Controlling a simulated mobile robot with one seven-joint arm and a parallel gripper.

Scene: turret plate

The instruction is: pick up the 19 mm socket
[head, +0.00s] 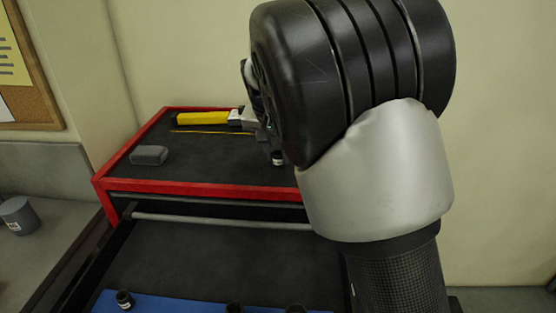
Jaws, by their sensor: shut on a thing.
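My arm fills the right of the head view and hides much of my gripper (272,146). The part that shows is over the top of the red-edged tool chest. My gripper is shut on a small dark socket (278,159) with a pale band, at its lower end. Its size marking is too small to read. I cannot tell whether the socket touches the chest top. A dark socket with a pale band (124,300) stands on a blue mat (180,304) at the bottom. Two more dark round tops (234,307) (295,308) show at the bottom edge.
The red-edged chest top (135,183) holds a yellow-handled tool (203,118), a thin orange stick (205,131) and a grey block (149,155). A bar (220,221) runs along its front. A grey cup (18,215) stands far left. The dark surface behind the mat is clear.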

